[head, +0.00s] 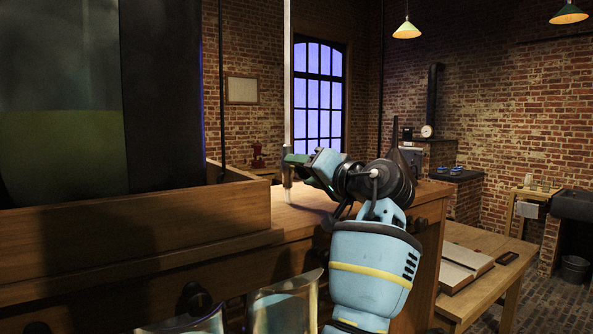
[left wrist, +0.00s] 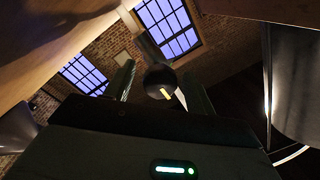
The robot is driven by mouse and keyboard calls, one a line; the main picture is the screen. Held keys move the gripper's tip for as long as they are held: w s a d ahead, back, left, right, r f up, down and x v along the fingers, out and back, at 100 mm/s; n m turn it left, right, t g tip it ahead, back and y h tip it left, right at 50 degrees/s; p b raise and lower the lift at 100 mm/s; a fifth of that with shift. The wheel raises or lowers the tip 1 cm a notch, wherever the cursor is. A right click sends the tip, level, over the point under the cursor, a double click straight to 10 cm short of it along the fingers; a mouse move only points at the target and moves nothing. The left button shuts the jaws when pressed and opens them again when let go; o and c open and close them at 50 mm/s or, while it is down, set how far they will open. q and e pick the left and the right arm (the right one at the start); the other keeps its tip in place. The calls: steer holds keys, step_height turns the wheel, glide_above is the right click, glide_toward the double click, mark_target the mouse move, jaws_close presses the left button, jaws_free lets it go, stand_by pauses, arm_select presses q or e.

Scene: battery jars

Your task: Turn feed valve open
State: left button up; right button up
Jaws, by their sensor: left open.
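A dark round knob (left wrist: 160,78) with a yellow mark, which looks like the feed valve, shows in the left wrist view. It appears between the two spread fingers of my left gripper (left wrist: 158,92); I cannot tell whether they touch it. In the head view my left gripper (head: 302,164) is over the wooden bench top, beside the foot of a thin vertical pipe (head: 288,90). A metal fitting (head: 287,185) is at the pipe's lower end. I cannot make out the knob in the head view. My right gripper is not in view.
A large dark tank (head: 160,95) stands in a wooden tray (head: 120,220) at the left. Glass jars (head: 284,306) are low in front of the bench. A lower table (head: 490,245) with a flat box (head: 462,267) is at the right.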

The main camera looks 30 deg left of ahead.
arm_select(q)
steer(key=shift+w+a, duration=0.1)
steer(key=shift+a, duration=0.25)
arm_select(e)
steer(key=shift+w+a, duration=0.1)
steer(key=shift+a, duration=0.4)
arm_select(q)
steer(key=shift+d, duration=0.15)
steer(key=shift+c, duration=0.3)
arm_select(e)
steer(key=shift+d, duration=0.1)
arm_select(q)
steer(key=c, duration=0.9)
